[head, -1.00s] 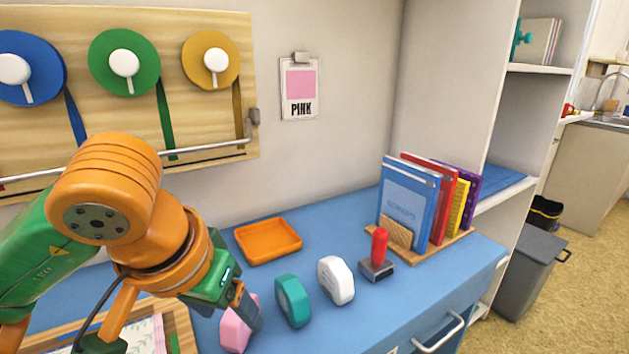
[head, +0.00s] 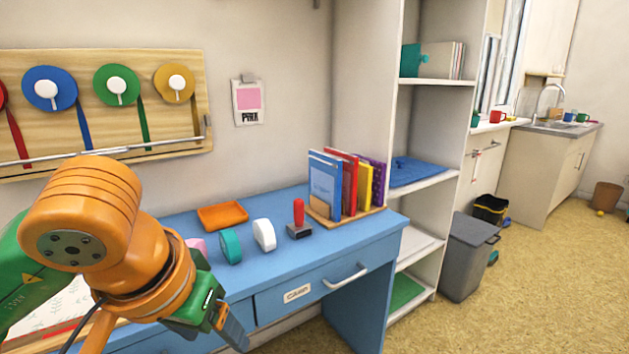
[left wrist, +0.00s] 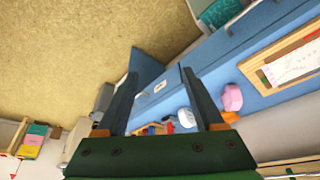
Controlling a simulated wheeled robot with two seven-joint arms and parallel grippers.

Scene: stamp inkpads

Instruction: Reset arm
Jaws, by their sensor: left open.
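My left arm comes in from the left in the head view. Its green and orange gripper (head: 232,330) is in front of the desk's front edge. In the left wrist view its two dark fingers (left wrist: 158,82) are spread apart with nothing between them but desk and floor behind. The inkpads stand on the blue desk (head: 290,252): a pink one (head: 197,244) partly hidden by my arm, a teal one (head: 230,246) and a white one (head: 264,235). A red-handled stamp (head: 299,218) stands to their right. My right gripper is not in view.
An orange tray (head: 222,216) lies behind the inkpads. A rack of books (head: 345,186) stands at the desk's right end. A shelf unit (head: 437,82) and a grey bin (head: 468,256) are further right. The floor (head: 530,280) at right is open.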

